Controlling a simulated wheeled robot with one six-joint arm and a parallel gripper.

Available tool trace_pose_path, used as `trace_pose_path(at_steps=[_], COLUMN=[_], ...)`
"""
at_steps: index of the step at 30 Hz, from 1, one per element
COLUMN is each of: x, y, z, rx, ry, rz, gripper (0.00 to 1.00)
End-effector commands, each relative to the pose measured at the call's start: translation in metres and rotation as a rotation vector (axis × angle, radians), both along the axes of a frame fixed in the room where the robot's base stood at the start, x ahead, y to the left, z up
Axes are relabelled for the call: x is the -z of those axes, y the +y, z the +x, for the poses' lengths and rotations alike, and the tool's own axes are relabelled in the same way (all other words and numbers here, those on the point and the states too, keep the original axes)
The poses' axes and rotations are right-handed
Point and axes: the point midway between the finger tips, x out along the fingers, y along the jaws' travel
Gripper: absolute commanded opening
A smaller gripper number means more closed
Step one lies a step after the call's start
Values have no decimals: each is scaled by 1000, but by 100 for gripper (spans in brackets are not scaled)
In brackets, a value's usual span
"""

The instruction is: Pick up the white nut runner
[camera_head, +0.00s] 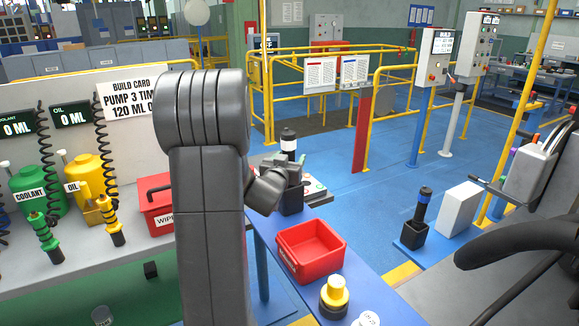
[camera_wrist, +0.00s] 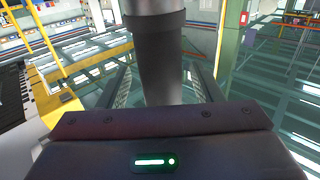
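The white nut runner (camera_head: 288,144) is a dark upright tool with a white band. It stands in a black holder (camera_head: 291,200) at the far end of the blue table. My gripper (camera_head: 282,170) is at the tool, just above the holder. In the wrist view, the tool's dark cylinder (camera_wrist: 160,70) with a pale section above it stands between my two fingers (camera_wrist: 160,82). The fingers look spread, with narrow gaps beside the cylinder; contact is not clear. My arm hides part of the area left of the tool.
A red bin (camera_head: 312,250), a yellow-and-black knob-like part (camera_head: 335,292) and a white round piece (camera_head: 367,319) are on the blue table (camera_head: 375,290). A blue-banded nut runner (camera_head: 421,207) stands in another holder at right. A red wipes box (camera_head: 158,208) is left of my arm.

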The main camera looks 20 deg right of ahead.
Motion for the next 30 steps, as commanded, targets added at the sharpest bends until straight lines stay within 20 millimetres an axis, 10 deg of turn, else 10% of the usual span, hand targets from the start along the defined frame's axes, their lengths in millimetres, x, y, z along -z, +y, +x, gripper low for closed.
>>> trace_pose_path(at_steps=[9, 22, 30], x=[0, -10, -49], y=[0, 0, 0], z=[0, 0, 0], rx=[0, 1, 2], ry=[0, -5, -9], rz=[0, -1, -3], gripper=[0, 0, 0])
